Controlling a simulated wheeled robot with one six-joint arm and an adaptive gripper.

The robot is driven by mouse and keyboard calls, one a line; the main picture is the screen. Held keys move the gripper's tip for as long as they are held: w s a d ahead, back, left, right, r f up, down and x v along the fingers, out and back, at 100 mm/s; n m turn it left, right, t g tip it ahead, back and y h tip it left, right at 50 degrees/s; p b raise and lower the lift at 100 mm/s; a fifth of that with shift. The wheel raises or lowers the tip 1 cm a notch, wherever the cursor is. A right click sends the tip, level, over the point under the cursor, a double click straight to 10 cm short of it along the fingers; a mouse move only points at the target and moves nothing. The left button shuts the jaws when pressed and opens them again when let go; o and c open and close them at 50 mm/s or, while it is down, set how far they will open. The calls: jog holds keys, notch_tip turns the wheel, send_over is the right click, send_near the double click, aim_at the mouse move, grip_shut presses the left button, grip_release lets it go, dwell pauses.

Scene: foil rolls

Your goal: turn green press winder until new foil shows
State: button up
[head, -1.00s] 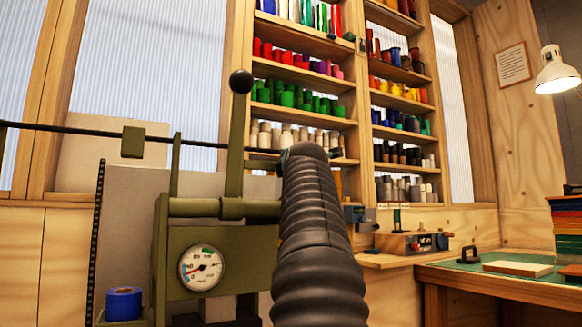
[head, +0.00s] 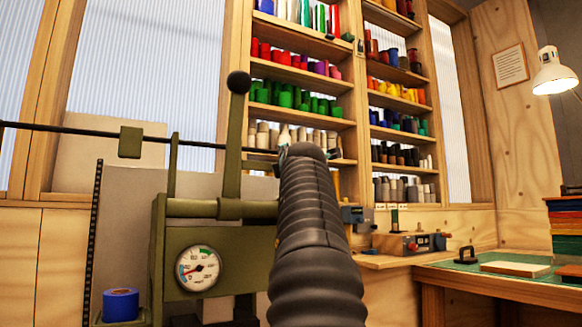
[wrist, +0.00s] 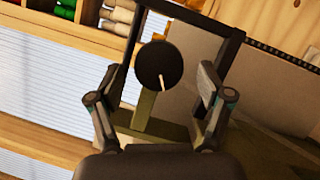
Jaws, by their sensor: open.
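The olive-green press (head: 215,245) stands at the left in the head view, with a round pressure gauge (head: 198,268) on its front and an upright lever (head: 233,150) topped by a black ball. In the wrist view a dark round knob (wrist: 158,64) with a pale line on its face sits in front of an olive post. My gripper (wrist: 160,84) is open, one finger on each side of the knob, with gaps visible on both sides. In the head view my black arm hides most of my gripper. I cannot make out the foil in either view.
A blue roll (head: 121,305) sits at the press's lower left. Shelves of coloured rolls (head: 290,97) stand behind. A workbench (head: 515,285) with a green mat, a handled stamp and a lamp (head: 555,72) is at the right. A horizontal dark rod (head: 60,128) crosses at the left.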

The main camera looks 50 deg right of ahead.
jog(key=v, duration=1.1)
jog(key=shift+s+a, duration=0.15)
jog(key=shift+s, duration=0.15)
jog(key=shift+o, duration=0.2)
jog(key=shift+s+f, duration=0.1)
jog(key=s+d+f+n+t+y+b, duration=0.1)
jog(key=s+d+f+n+y+b, duration=0.15)
jog(key=d+f+b, duration=0.45)
notch_tip(320, 180, up, 4)
jog(key=w+a+n+t+y+p, duration=0.25)
jog(key=n+t, duration=0.25)
jog(key=n, duration=0.8)
jog(key=p+x, duration=0.2)
jog(key=x, duration=0.4)
jog(key=p+x, duration=0.2)
jog(key=x, duration=0.4)
jog(key=shift+w+d+r, duration=0.2)
jog(key=shift+w+d, duration=0.05)
jog(key=shift+d, duration=0.1)
